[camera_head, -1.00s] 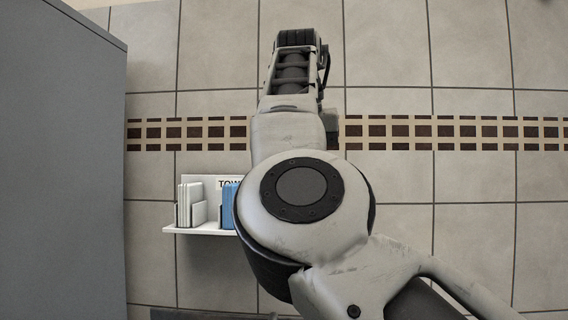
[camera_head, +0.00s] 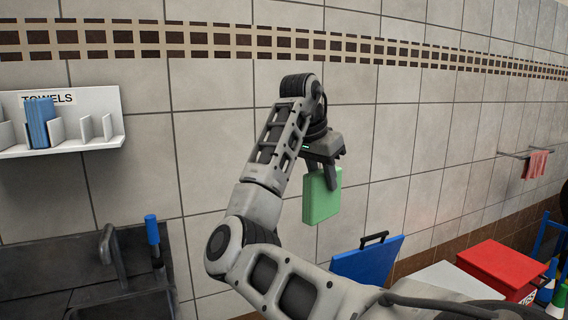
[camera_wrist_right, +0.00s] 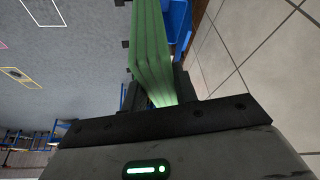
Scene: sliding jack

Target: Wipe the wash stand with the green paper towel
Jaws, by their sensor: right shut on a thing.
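My right gripper (camera_head: 328,180) is shut on the green paper towel (camera_head: 322,202), a folded green block hanging from its fingers in mid-air before the tiled wall. The towel also shows in the right wrist view (camera_wrist_right: 150,50), between the fingers. The wash stand (camera_head: 50,265), dark with a tap (camera_head: 113,252), is at the lower left of the head view. It is partly cut off by the frame's bottom edge. The towel is well to the right of the stand and higher. My left gripper is not in view.
A white towel rack (camera_head: 90,130) with a blue towel pack (camera_head: 41,122) hangs above the stand. A blue-handled tool (camera_head: 152,232) stands by the sink. A blue case (camera_head: 368,262) and a red box (camera_head: 500,268) are at the lower right. A pink cloth (camera_head: 536,163) hangs on a rail.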

